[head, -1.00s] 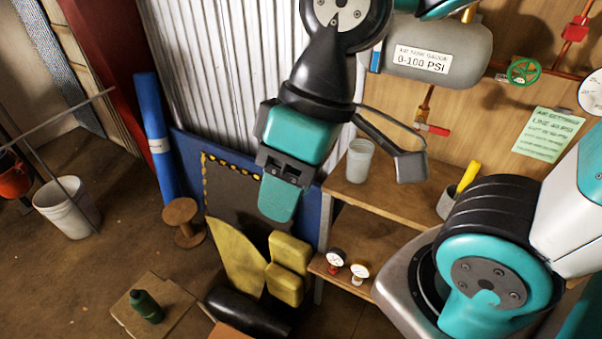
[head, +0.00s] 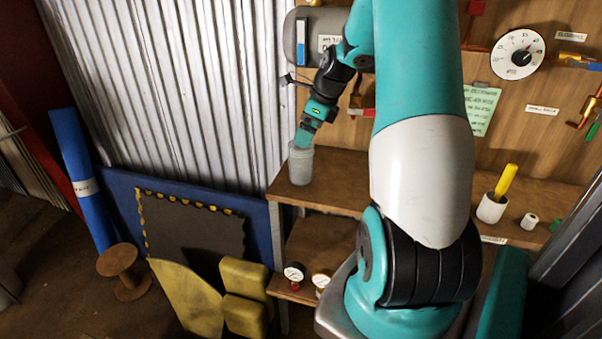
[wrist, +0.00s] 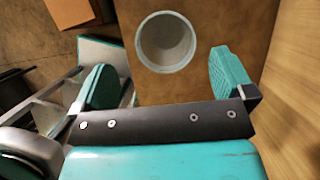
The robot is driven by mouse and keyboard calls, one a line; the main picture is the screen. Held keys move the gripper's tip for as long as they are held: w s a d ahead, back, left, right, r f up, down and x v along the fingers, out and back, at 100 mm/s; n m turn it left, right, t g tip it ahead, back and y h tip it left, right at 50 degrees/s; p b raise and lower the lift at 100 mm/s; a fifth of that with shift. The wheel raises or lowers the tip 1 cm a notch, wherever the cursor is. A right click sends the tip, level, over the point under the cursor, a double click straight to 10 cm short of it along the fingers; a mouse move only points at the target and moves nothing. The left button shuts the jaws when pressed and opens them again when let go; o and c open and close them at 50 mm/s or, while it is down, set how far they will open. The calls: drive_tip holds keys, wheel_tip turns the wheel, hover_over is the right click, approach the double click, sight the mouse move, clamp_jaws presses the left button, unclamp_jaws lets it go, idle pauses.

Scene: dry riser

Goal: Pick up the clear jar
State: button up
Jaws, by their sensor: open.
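The clear jar (head: 301,164) stands upright on the left end of the upper wooden shelf (head: 335,178). In the wrist view I look down into its round open mouth (wrist: 166,42). My gripper (head: 304,137) is at the jar's rim in the head view, with its far side hidden. In the wrist view my gripper (wrist: 163,82) is open. One teal finger is left of the jar and the other right of it, and both appear apart from it. The jar lies ahead of the palm, roughly midway between the fingers.
A white cup with a yellow handle (head: 492,207) and a small white roll (head: 529,221) stand farther right on the shelf. Two gauges (head: 294,274) sit on the lower shelf. A corrugated wall (head: 190,90) and a grey tank (head: 310,40) are behind. Shelf around the jar is clear.

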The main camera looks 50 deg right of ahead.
sight(301, 162)
drive_tip(key=shift+m, duration=0.3)
drive_tip(key=x, duration=0.5)
drive_tip(key=p+x, duration=0.1)
drive_tip(key=x, duration=0.1)
drive_tip(key=shift+w+d+f, duration=0.1)
drive_tip(key=shift+d+f, duration=0.2)
drive_tip(key=c, duration=1)
